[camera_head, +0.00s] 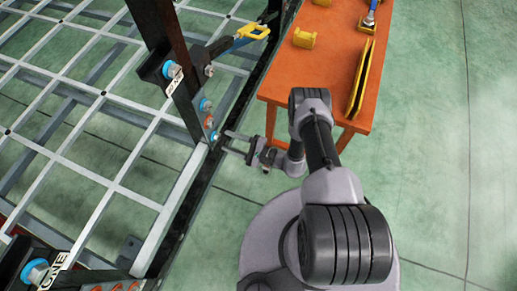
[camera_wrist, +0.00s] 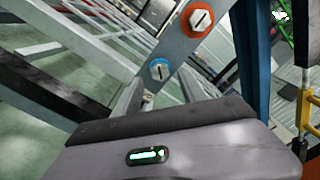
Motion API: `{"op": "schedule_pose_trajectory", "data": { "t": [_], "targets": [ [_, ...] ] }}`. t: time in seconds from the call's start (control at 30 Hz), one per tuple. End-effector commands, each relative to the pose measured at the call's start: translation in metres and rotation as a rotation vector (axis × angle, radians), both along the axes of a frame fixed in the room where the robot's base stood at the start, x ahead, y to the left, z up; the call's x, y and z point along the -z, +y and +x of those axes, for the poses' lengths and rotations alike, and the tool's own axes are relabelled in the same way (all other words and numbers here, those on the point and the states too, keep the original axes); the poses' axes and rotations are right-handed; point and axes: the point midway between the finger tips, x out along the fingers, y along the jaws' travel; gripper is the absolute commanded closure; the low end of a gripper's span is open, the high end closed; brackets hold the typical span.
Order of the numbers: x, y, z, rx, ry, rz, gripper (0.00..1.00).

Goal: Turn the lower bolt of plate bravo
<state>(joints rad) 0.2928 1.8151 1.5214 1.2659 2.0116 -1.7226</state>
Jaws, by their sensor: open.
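An upright dark plate (camera_head: 188,102) on the trailer frame carries a column of bolts in the head view. Its lowest bolt (camera_head: 214,136) has a blue collar. I cannot read "bravo" on any label. My gripper (camera_head: 227,142) is open and empty, its fingertips just right of the lowest bolt; contact cannot be told. In the wrist view a grey plate (camera_wrist: 178,48) shows a slotted blue-collared bolt (camera_wrist: 158,70) below a slotted orange-collared bolt (camera_wrist: 197,21). The fingertips are hidden there.
An orange table (camera_head: 330,60) with yellow items stands right of the frame, close behind my arm. The trailer's grid (camera_head: 95,100) lies left. Green floor is open at right.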

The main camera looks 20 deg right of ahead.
Motion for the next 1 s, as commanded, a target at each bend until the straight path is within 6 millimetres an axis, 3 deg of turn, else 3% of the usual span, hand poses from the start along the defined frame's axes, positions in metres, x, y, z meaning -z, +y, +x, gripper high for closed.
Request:
{"op": "schedule_pose_trajectory", "data": {
  "t": [0.2, 0.4, 0.57, 1.0],
  "targets": [
    [-0.004, -0.06, -0.044, 0.01, -0.001, 0.001, 0.51],
    [-0.002, -0.096, -0.073, 0.006, -0.002, 0.0, 0.51],
    [-0.001, -0.106, -0.083, 0.001, -0.003, 0.0, 0.51],
    [-0.001, -0.107, -0.083, 0.0, -0.002, 0.0, 0.51]
  ]
}}
